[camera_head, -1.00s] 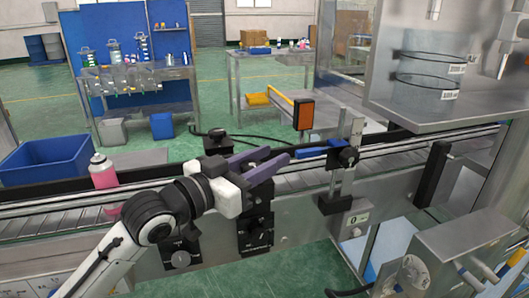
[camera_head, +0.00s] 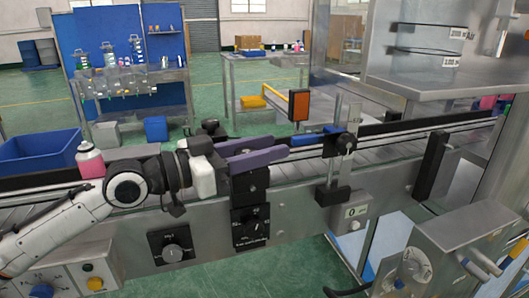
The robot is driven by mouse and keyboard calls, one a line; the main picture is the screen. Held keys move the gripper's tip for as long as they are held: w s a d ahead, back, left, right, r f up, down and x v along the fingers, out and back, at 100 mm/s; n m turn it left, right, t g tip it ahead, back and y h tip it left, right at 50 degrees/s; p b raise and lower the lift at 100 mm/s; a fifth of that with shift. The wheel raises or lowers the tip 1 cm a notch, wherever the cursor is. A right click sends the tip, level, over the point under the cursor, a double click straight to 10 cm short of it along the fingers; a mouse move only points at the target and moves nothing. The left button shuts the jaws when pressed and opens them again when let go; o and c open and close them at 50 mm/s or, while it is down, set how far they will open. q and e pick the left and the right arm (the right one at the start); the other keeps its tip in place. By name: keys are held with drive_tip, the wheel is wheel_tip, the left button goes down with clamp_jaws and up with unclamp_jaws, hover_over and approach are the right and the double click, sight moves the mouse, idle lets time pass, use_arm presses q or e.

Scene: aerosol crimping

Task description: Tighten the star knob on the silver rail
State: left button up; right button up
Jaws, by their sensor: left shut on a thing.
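A black star-like knob (camera_head: 347,143) sits at the side of an upright silver rail (camera_head: 332,172) beyond the conveyor's near edge. A blue piece (camera_head: 308,139) lies just left of it. My left gripper (camera_head: 276,150) reaches in from the left with two purple fingers, their tips pointing right. The tips end left of the knob, apart from it in the picture. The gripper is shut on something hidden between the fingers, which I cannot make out. A black bracket (camera_head: 250,190) stands directly below the fingers. My right gripper is not in view.
The conveyor (camera_head: 390,150) runs across behind the gripper. A pink bottle (camera_head: 90,163) stands at left behind my arm, with a blue bin (camera_head: 38,150) beyond. An orange-faced sensor (camera_head: 299,105) rises behind the fingers. A metal-framed machine (camera_head: 440,80) fills the right.

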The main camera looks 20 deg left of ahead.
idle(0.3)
use_arm(q)
drive_tip(key=o, duration=1)
drive_tip(key=shift+o, duration=0.2)
drive_tip(key=b+v, duration=0.6)
drive_tip(key=v, duration=0.4)
drive_tip(key=shift+b, duration=0.3)
drive_tip(key=shift+a, duration=0.1)
